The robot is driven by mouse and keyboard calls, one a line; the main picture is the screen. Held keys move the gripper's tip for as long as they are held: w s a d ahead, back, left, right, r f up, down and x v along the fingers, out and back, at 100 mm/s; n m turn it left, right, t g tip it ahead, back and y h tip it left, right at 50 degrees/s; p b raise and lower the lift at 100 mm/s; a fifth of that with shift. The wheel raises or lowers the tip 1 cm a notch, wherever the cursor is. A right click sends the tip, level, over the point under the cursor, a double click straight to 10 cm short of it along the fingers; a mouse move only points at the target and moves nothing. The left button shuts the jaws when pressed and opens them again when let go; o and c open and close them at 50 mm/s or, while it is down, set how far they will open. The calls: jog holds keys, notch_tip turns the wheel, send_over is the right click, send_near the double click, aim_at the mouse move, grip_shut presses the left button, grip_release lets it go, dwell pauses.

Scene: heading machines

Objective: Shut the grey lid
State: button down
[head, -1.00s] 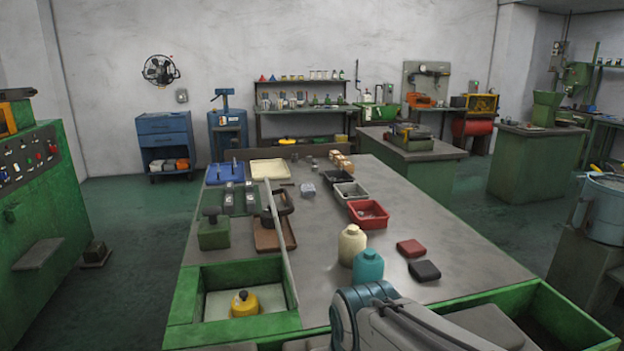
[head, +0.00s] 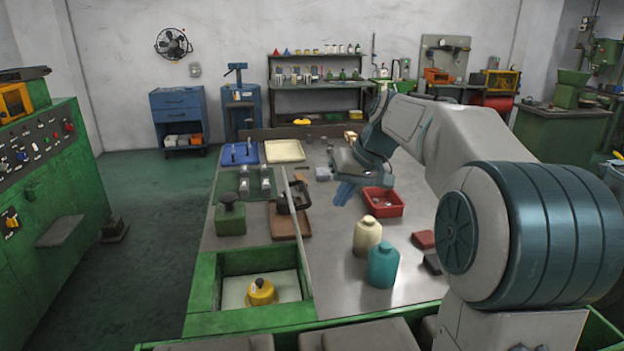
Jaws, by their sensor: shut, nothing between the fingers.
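The grey lid (head: 301,243) stands open, seen almost edge-on as a thin upright panel along the right side of the green box (head: 205,283) at the front left of the bench. The box is open at the top, and a yellow object with a dark knob (head: 262,291) sits inside. My gripper (head: 342,193) is shut and empty. It is above the bench, to the right of the lid's far end and apart from it in the picture. The lid's broad faces and its hinge cannot be made out.
A cream bottle (head: 367,236) and a teal bottle (head: 383,265) stand right of the lid. A red bin (head: 383,203) is behind them. A brown tray (head: 283,222) and a green block with a knob (head: 230,217) lie left of the lid. Bare bench separates lid and bottles.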

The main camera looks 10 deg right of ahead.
jog(key=w+d+r+t+y+p, duration=0.1)
jog(key=w+d+r+y, duration=0.1)
jog(key=w+d+r, duration=0.35)
jog(key=w+a+f+p, duration=0.2)
jog(key=w+a+f, duration=0.2)
jog(key=a+f, duration=0.4)
jog(key=shift+a+n+p, duration=0.3)
jog(key=shift+p, duration=0.05)
jog(key=shift+r, duration=0.1)
